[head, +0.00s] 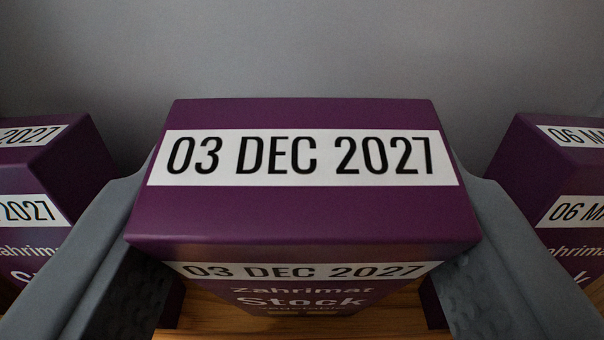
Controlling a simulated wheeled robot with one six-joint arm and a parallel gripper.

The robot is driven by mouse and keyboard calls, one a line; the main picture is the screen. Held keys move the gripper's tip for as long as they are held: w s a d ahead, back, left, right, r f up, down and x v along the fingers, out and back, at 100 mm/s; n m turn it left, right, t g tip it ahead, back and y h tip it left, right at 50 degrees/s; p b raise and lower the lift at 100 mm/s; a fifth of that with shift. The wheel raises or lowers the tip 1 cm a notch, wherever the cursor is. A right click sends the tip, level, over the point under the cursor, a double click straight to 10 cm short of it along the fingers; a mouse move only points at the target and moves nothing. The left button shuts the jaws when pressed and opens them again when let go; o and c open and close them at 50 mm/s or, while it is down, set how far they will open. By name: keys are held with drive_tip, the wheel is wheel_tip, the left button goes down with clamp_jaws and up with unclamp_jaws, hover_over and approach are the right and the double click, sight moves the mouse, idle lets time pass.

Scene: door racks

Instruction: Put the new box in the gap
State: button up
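A purple box (300,215) with a white label reading "03 DEC 2027" is in the middle of the head view. Its front carries the same date and the words "Zahrimat Stock". My gripper (308,190) has one grey finger along each side of this box and appears shut on it. The box is upright and level, between a purple box on the left (70,165) and one on the right (535,165), with space on both sides. I cannot tell whether its bottom touches the shelf.
The left box's label ends in "2027"; the right one's starts "06 M". Both are cut off by the picture edges. A wooden shelf (235,322) shows below, and a plain grey wall (300,45) stands behind. My fingers fill much of the side spaces.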

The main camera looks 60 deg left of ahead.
drive_tip(key=shift+w+a+r+g+h, duration=0.2)
drive_tip(key=shift+w+a+g+h, duration=0.2)
drive_tip(key=shift+a+h, duration=0.25)
drive_tip(key=shift+w+a+r+g+h, duration=0.15)
drive_tip(key=shift+w+a+g+h, duration=0.3)
drive_tip(key=shift+h, duration=0.3)
drive_tip(key=shift+s+f, duration=0.1)
drive_tip(key=shift+f, duration=0.85)
drive_tip(key=o, duration=1.5)
drive_tip(key=shift+f, duration=0.1)
drive_tip(key=shift+r, duration=0.3)
drive_tip(key=v, duration=1.2)
drive_tip(key=shift+f, duration=0.1)
